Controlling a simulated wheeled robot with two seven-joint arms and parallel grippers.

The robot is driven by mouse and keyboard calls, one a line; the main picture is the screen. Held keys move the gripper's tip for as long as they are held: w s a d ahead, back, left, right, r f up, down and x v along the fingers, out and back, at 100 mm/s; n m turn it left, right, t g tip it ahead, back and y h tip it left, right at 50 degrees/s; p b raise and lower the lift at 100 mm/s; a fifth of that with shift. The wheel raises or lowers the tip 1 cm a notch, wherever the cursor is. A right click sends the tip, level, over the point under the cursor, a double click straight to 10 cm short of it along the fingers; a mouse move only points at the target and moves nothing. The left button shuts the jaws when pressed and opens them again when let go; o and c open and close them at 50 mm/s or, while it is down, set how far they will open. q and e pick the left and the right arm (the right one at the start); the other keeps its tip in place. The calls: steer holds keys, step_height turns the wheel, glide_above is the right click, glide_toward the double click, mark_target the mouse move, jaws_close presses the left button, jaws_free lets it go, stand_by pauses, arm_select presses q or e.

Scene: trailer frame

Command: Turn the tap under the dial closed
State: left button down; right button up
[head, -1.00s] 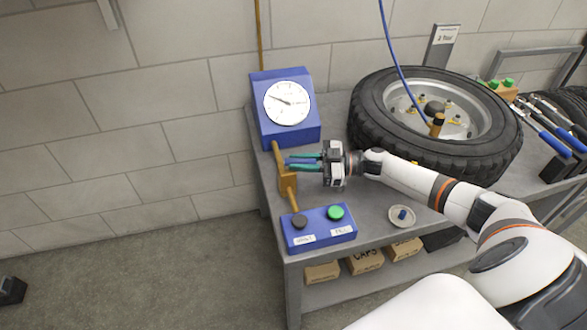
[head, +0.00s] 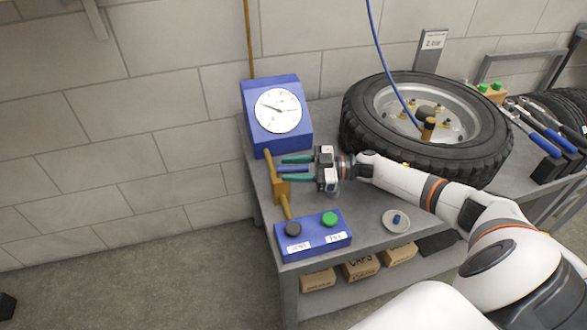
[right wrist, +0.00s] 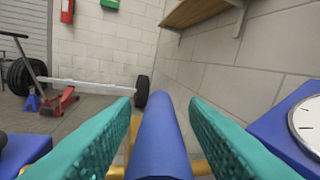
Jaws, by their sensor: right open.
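The dial (head: 277,110) is a white round gauge on a blue box at the table's left end. Below it a brass pipe runs down to the tap body (head: 280,188). The tap's blue handle (head: 291,169) points right, toward my right gripper (head: 284,169). The gripper's teal fingers lie on either side of the handle. In the right wrist view the blue handle (right wrist: 160,140) stands between the two fingers, with a gap on each side near the tips. My right gripper is open around it. My left gripper is not seen.
A blue box with a black and a green button (head: 316,236) sits at the pipe's lower end. A tire (head: 360,125) with a blue hose lies to the right. A small round dish (head: 396,221) is near the front edge. The wall stands close behind the dial.

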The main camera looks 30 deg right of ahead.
mark_target(294, 166)
step_height(294, 166, up, 10)
steer(key=shift+r+p, duration=0.1)
steer(key=shift+p, duration=0.35)
